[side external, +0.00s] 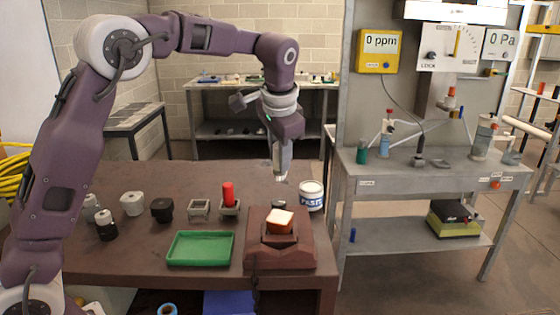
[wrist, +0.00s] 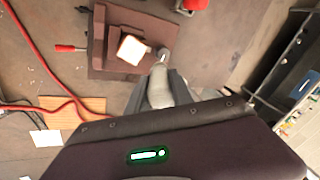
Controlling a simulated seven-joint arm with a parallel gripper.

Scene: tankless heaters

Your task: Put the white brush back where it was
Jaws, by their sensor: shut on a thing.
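My gripper (side external: 281,168) points down above the back of the table, behind the brown stand, and is shut on a pale thing. In the wrist view, the pale, elongated thing, which looks like the white brush (wrist: 159,84), shows between the fingers of my gripper (wrist: 160,95). Its bristles cannot be made out, and the fingers hide part of it. In the side view it is held in the air, apart from the tabletop.
A brown stand (side external: 255,252) bears a cream-topped block (side external: 280,217). A white paste jar (side external: 312,196) stands close to the right of my gripper. A green tray (side external: 201,248), a red cylinder (side external: 228,193) and several small containers stand left. The table's back left is clear.

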